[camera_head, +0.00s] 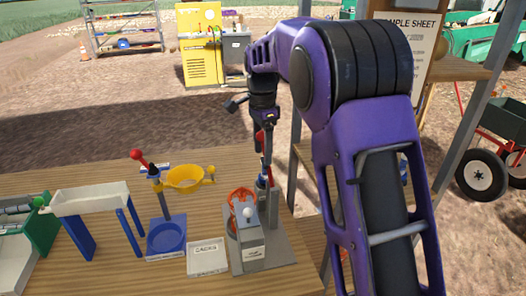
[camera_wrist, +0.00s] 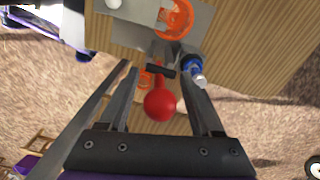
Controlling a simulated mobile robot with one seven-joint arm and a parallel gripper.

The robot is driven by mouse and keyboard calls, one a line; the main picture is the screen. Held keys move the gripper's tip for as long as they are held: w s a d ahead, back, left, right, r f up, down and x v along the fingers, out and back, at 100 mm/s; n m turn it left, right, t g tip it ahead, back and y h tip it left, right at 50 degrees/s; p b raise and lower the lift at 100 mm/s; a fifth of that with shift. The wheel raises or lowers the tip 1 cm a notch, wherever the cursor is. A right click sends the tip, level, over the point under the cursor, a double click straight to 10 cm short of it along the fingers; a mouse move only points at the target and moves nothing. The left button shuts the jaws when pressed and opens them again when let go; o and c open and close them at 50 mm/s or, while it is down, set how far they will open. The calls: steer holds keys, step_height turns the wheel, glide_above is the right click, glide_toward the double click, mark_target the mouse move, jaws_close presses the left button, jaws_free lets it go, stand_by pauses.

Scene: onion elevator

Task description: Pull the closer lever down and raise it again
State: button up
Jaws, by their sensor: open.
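The closer is a grey machine (camera_head: 250,245) on the wooden table, with an orange net ring (camera_head: 241,200) and a white knob in front. Its lever ends in a red ball (camera_head: 260,138), partly hidden behind my gripper (camera_head: 266,150). In the wrist view, the red ball (camera_wrist: 160,105) lies between the two fingers of my gripper (camera_wrist: 157,72). The fingers are open, with visible gaps on both sides of the ball. The lever's shaft is mostly hidden. The orange ring (camera_wrist: 174,18) also shows in the wrist view, beyond the fingertips.
Left of the closer stands a blue stand (camera_head: 166,235) with a yellow bowl (camera_head: 185,178) and another red-balled lever (camera_head: 137,155). A small labelled tray (camera_head: 207,257) lies between them. A white trough (camera_head: 90,198) is farther left. A grey post rises close to my arm's left.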

steer(key=shift+f, duration=0.45)
steer(key=shift+c, duration=0.2)
jaws_close()
stand_by(1.0)
